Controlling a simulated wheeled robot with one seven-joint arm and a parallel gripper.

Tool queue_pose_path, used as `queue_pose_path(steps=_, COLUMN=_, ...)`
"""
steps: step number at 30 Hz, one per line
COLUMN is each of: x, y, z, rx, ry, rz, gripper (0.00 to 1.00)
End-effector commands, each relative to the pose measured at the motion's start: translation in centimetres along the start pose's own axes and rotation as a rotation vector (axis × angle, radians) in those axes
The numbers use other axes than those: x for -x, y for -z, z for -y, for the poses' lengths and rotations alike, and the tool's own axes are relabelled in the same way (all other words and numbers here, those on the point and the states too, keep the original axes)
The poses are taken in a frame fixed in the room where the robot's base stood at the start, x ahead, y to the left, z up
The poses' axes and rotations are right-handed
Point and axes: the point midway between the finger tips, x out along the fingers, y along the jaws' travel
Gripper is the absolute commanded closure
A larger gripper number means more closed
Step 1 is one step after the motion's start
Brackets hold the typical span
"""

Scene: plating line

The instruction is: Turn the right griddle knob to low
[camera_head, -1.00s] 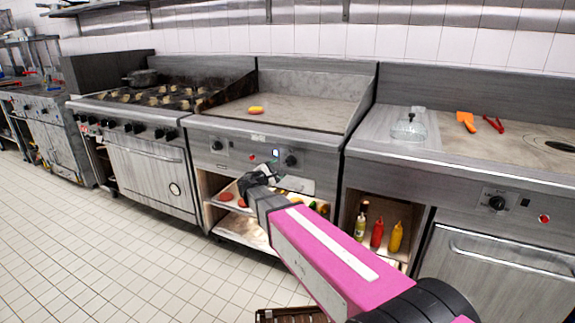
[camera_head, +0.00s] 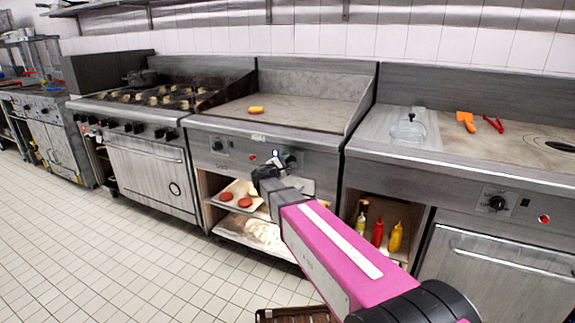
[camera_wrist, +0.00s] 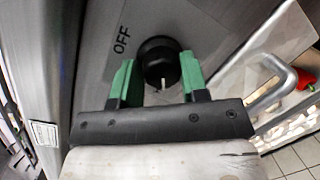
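The right griddle knob (camera_wrist: 160,62) is round and black, with a white pointer mark facing the bottom of the wrist view. An "OFF" label is on the panel to its upper left. My gripper (camera_wrist: 157,78) has its green fingers on either side of the knob. A small gap shows at the left finger; the right finger is very near the knob, and I cannot tell if it touches. In the head view my gripper (camera_head: 278,162) is at the griddle's front panel (camera_head: 240,158) and partly hides the right knob (camera_head: 290,161).
The left griddle knob (camera_head: 217,146) is on the same panel. A metal handle (camera_wrist: 272,88) is right of the gripper in the wrist view. Below the griddle, a shelf holds a tray with red patties (camera_head: 226,197). Squeeze bottles (camera_head: 396,237) stand in the cubby to the right.

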Motion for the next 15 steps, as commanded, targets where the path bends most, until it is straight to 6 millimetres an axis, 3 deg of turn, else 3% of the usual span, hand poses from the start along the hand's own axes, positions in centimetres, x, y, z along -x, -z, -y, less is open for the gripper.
queue_pose_path(steps=15, x=-0.09, y=-0.03, z=0.11, rx=-0.039, ry=0.010, rz=-0.003, gripper=0.84)
